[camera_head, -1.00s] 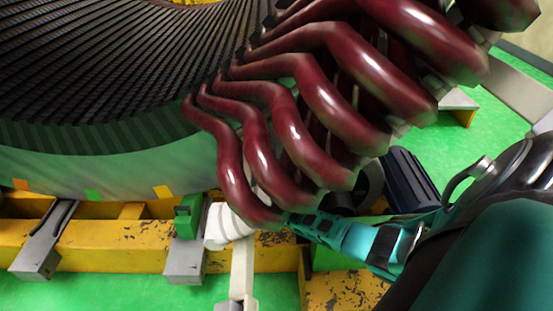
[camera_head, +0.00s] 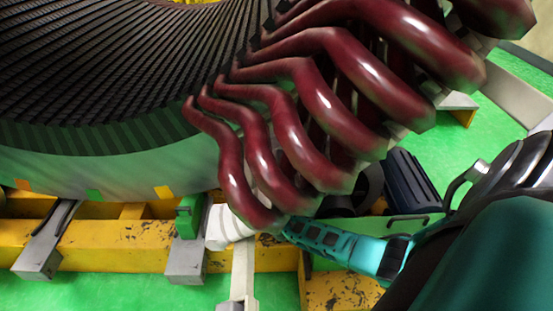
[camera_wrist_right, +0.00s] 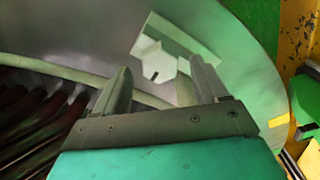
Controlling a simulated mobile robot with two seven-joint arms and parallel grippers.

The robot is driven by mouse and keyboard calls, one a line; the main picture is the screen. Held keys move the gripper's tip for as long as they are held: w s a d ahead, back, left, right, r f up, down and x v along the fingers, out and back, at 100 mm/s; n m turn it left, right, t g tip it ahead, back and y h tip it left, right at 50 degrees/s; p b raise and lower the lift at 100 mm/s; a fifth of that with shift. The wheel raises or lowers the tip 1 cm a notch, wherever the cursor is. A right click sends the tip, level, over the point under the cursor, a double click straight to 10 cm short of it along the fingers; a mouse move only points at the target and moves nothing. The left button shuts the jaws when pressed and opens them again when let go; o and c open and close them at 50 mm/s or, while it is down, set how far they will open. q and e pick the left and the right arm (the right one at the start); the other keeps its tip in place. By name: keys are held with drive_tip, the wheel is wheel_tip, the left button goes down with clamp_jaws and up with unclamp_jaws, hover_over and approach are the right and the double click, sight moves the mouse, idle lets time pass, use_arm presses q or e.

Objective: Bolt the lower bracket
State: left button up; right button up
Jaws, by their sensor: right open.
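A pale bracket plate (camera_wrist_right: 153,60) with a dark slot lies against a curved grey surface in the right wrist view. My right gripper (camera_wrist_right: 161,66) is open, with one finger on each side of the plate in that picture. Nothing shows held between the fingers, and I cannot tell whether they touch the plate. In the head view my teal right forearm (camera_head: 335,243) reaches in from the right below the dark red coils (camera_head: 300,110); its fingertips are hidden there. My left gripper is not in view. No bolt can be made out.
The slotted stator (camera_head: 110,60) fills the upper left. The coils overhang my right forearm closely. A yellow beam (camera_head: 120,235) with grey supports (camera_head: 187,260) and a green block (camera_head: 189,214) runs below. A white wrapped piece (camera_head: 228,225) sits near the arm's end. Green floor shows below.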

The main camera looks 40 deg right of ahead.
use_arm(q)
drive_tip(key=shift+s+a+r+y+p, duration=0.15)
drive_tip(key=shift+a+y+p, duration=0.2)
drive_tip(key=shift+p, duration=0.35)
use_arm(e)
drive_tip(key=v, duration=0.9)
drive_tip(key=shift+s+a, duration=0.2)
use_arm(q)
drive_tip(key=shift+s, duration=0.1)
